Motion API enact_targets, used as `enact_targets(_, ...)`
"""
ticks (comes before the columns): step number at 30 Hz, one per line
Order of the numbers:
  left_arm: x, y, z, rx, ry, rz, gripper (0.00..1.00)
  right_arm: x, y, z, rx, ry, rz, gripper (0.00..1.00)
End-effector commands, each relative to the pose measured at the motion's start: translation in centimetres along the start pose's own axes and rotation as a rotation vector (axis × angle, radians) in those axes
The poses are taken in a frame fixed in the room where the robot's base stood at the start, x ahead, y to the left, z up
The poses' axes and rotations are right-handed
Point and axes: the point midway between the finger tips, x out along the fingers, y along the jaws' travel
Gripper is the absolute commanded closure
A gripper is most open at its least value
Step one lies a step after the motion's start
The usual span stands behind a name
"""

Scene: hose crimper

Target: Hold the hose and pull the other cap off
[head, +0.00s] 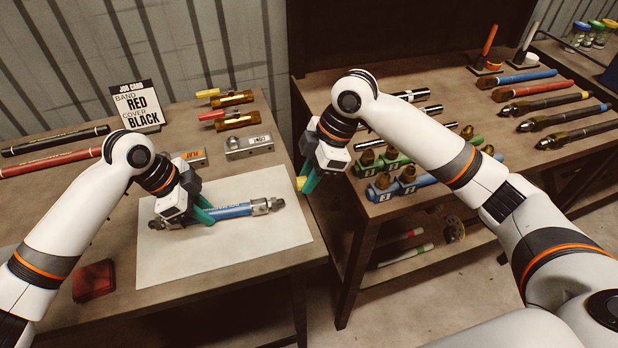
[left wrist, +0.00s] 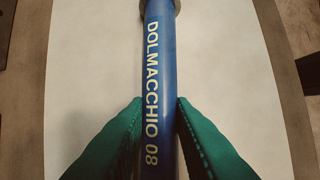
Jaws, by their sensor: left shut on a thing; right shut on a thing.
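A blue hose (head: 236,210) with metal fittings at both ends lies on the white sheet on the left table. Its right fitting (head: 268,206) shows bare metal, with no cap on it. My left gripper (head: 205,215) is shut on the hose near its middle. In the left wrist view the green fingers close on both sides of the hose (left wrist: 160,60), which is printed DOLMACCHIO 08. The left fitting is partly hidden by my left gripper. My right gripper (head: 307,184) is shut on a small yellow cap (head: 301,183), apart from the hose, near the table's right edge.
The white sheet (head: 240,255) is otherwise clear. A job card (head: 137,106) reading band red, cover black stands behind, near yellow- and red-handled tools and metal blocks. A red box (head: 93,281) sits at front left. The right table holds hoses and fittings, beyond a gap.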

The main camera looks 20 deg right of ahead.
Motion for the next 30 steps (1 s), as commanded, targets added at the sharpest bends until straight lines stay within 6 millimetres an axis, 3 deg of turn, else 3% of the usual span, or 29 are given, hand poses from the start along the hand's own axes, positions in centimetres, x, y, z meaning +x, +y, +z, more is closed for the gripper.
enact_targets(1, 0.0, -0.1, 0.1, 0.002, -0.003, -0.001, 0.77, 0.0, 0.0, 0.0, 0.000, 0.000, 0.000, 1.00)
enact_targets(6, 0.0, 0.0, 0.1, 0.001, -0.002, -0.001, 0.53, 0.0, 0.0, 0.0, 0.000, 0.000, 0.000, 1.00)
enact_targets(17, -0.7, 0.0, 0.0, 0.000, -0.001, 0.001, 0.53, 0.0, 0.0, 0.0, 0.000, 0.000, 0.000, 1.00)
enact_targets(30, -9.2, 0.1, 0.1, 0.001, -0.001, 0.003, 0.53, 0.1, 0.0, 0.0, 0.000, 0.000, 0.000, 1.00)
